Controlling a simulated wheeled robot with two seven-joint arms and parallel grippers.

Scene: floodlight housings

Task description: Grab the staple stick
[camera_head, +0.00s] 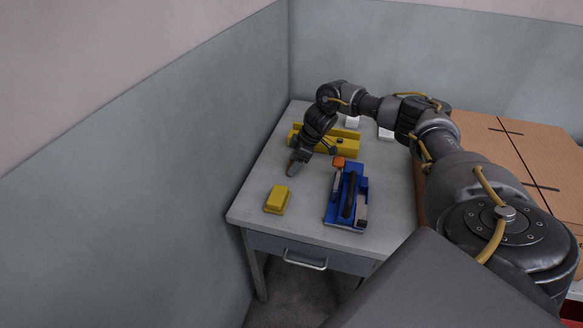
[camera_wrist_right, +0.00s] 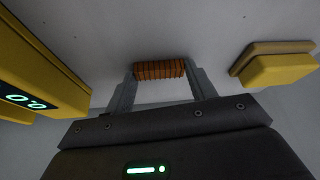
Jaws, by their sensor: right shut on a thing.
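The staple stick (camera_wrist_right: 160,69) is a short, ribbed, copper-orange bar. In the right wrist view it lies crosswise between the two fingertips of my right gripper (camera_wrist_right: 161,76), which is shut on it. In the head view my right gripper (camera_head: 293,168) points down over the grey table, between the yellow block and the long yellow device. The stick is too small to make out there. I cannot tell whether it still touches the table. My left gripper is not in view.
A blue stapler-like tool (camera_head: 347,196) with an orange end lies right of the gripper. A yellow block (camera_head: 277,199) sits near the front left of the table (camera_head: 250,211). A long yellow device (camera_head: 345,142) and white blocks (camera_head: 386,133) stand behind. A cardboard box (camera_head: 510,150) is at right.

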